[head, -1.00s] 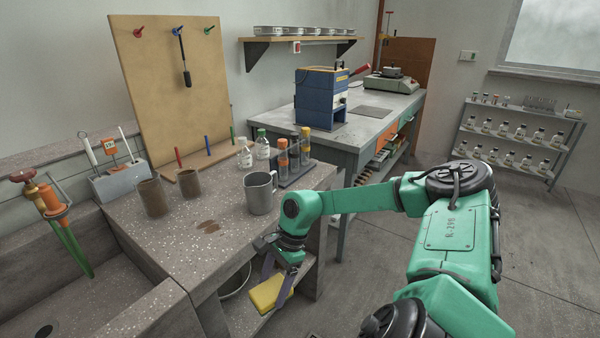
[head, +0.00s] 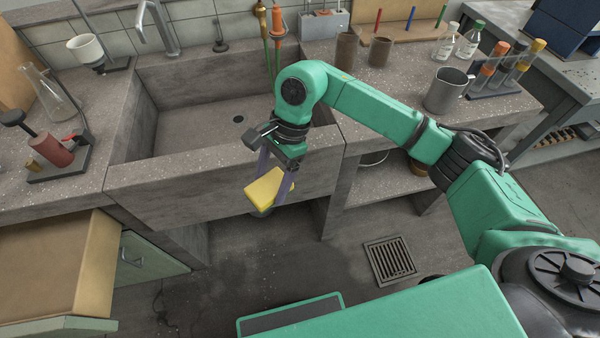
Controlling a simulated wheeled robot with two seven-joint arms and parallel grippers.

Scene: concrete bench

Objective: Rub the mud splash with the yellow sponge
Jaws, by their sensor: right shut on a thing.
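The yellow sponge (head: 264,190) is held between the fingers of my right gripper (head: 274,172), which is shut on it. The sponge hangs tilted in the air in front of the sink's front wall, apart from the bench. The brown mud splash does not show now; my right arm crosses that part of the bench top and seems to hide it. My left gripper is not in view.
The stone sink (head: 200,135) lies behind the gripper. Brown cups (head: 347,52), a grey mug (head: 446,92) and a tube rack (head: 492,92) stand on the bench to the right. A burner-like red device (head: 52,150) and a flask (head: 52,95) stand left. An open drawer (head: 50,262) juts out below.

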